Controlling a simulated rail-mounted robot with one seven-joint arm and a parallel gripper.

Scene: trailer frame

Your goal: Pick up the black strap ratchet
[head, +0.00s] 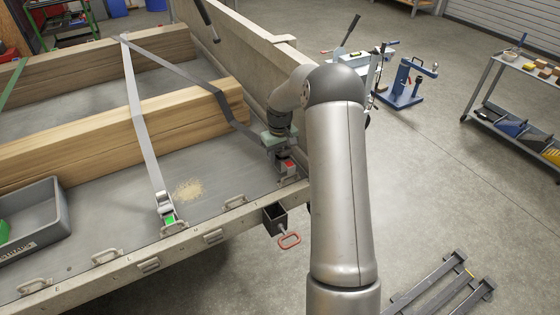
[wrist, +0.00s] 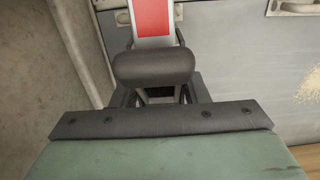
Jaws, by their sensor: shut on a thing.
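The black strap ratchet (head: 287,166), with a red patch on it, is at the trailer bed's right corner by the side wall. It also shows in the wrist view as a dark rounded handle (wrist: 153,67) with a red panel beyond it. The black strap (head: 228,108) runs from it over the timber. My gripper (head: 279,150) points down over the ratchet and is shut on it. In the wrist view, my gripper's green and dark body covers the ratchet's near part, so the fingertip contact is hidden.
A light grey strap (head: 137,110) with a green-marked ratchet (head: 166,208) lies to the left. Timber beams (head: 110,125) lie across the bed. The side wall (head: 245,50) rises close beside my gripper. A grey straps bin (head: 52,215) stands at left. Metal rings line the bed's edge.

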